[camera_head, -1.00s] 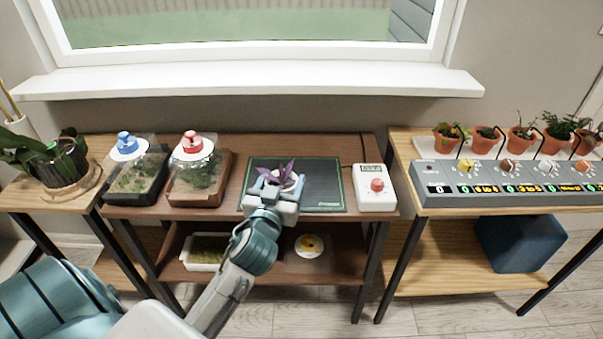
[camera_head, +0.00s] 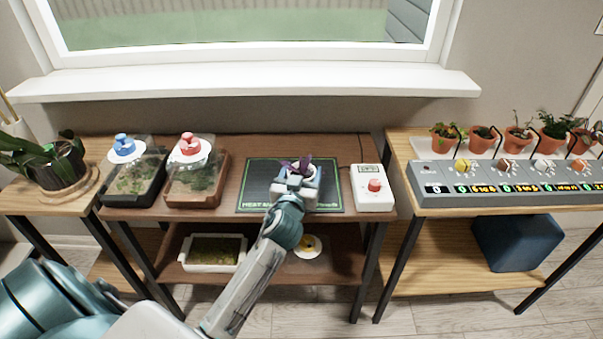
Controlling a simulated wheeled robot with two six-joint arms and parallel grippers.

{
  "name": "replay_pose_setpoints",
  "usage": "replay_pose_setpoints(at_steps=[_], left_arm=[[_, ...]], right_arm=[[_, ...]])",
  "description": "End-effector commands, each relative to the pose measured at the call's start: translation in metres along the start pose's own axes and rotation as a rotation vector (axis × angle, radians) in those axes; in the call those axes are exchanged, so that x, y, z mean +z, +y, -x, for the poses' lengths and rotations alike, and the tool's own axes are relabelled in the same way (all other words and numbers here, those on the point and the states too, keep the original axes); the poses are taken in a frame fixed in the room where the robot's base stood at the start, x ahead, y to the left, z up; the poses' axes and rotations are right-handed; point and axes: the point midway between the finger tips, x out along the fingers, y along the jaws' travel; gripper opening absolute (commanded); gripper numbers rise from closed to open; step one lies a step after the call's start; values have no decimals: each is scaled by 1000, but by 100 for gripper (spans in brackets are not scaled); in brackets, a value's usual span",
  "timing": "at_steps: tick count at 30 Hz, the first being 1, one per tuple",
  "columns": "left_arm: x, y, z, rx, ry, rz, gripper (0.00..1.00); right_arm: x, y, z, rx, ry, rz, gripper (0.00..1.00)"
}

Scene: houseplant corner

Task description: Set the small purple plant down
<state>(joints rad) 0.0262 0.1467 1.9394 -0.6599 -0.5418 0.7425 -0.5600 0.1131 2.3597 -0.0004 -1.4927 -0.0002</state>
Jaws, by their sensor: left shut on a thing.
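The small purple plant (camera_head: 301,164) is at the black heat mat (camera_head: 258,201) on the middle table. Only its dark purple leaves show clearly; its pot is mostly hidden behind my left gripper. My left gripper (camera_head: 298,178) is shut on the plant, over the middle to right part of the mat. I cannot tell whether the pot touches the mat. My right gripper is not in view.
A white control box with a red knob (camera_head: 374,186) stands right of the mat. Two lidded terrariums, one with a blue knob (camera_head: 123,145) and one with a red knob (camera_head: 189,145), stand left. The mat's left part is clear. A grey console (camera_head: 510,180) and several potted plants are on the right table.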

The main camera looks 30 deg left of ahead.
Motion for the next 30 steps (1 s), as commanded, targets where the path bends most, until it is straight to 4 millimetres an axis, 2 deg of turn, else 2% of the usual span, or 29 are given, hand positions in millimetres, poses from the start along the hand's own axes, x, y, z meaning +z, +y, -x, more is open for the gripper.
replay_pose_setpoints(at_steps=[7, 8, 10, 11, 22, 25, 30], left_arm=[[1, 0, 0, 0, 2, 0, 37], [1, 0, 0, 0, 0, 0, 73], [1, 0, 0, 0, 0, 0, 86], [1, 0, 0, 0, 0, 0, 89], [-2, 0, 0, 0, 0, 0, 89], [1, 0, 16, 1, -1, 2, 89], [2, 0, 54, 1, -3, 2, 89]], right_arm=[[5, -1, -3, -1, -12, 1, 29], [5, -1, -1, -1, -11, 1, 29], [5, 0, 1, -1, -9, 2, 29], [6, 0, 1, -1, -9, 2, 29], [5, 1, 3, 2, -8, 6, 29], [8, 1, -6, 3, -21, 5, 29], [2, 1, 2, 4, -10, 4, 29]])
